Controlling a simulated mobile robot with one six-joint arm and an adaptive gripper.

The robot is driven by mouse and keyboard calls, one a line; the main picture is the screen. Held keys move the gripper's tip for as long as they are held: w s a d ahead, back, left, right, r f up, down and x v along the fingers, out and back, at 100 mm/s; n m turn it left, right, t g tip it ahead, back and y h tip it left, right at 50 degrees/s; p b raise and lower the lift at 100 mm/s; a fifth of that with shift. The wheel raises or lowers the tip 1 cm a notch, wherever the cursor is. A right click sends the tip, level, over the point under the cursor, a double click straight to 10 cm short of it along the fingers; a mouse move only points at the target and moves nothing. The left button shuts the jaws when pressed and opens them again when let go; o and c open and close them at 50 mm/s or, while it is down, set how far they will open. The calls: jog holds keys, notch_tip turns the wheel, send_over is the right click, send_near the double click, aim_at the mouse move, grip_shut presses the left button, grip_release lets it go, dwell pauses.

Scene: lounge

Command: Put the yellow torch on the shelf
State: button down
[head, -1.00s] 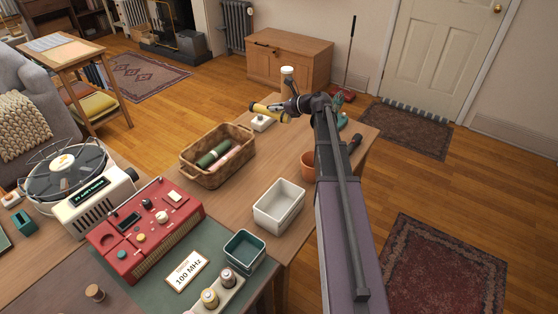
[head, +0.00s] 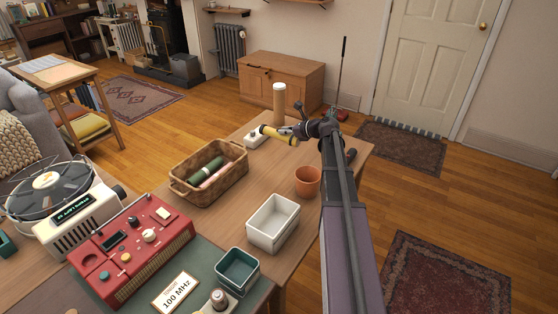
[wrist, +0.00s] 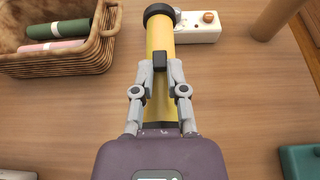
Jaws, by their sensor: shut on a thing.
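The yellow torch (head: 277,134) has a black end and is held out over the far part of the wooden table. My gripper (head: 296,130) is shut on it. In the wrist view the torch (wrist: 160,40) points away from me, between the fingers of my gripper (wrist: 160,88). Its near end is partly hidden by the fingers. I cannot tell how high it is above the table. A wooden wall shelf (head: 226,11) shows at the top of the head view, with another shelf edge (head: 297,2) cut off to its right.
A wicker basket (head: 180,187) with green and pink rolls, a white bin (head: 268,238), a terracotta pot (head: 307,182) and a white block with a knob (head: 251,143) stand on the table. A wooden post (head: 279,100) rises near its far end.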

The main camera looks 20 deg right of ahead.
jog(key=shift+f+b, duration=2.85)
jog(key=shift+f, duration=0.15)
jog(key=shift+f+b, duration=1.85)
jog(key=shift+f, duration=0.15)
jog(key=c, duration=0.7)
grip_release()
jog(key=shift+r, duration=0.25)
jog(key=p+v, duration=0.4)
jog(key=v, duration=0.6)
jog(key=shift+s+d+r, duration=0.1)
jog(key=shift+s+r, duration=0.05)
jog(key=shift+s, duration=0.1)
jog(key=shift+s+d+r+p, duration=0.15)
jog(key=shift+s+d+p, duration=0.2)
jog(key=shift+s, duration=0.15)
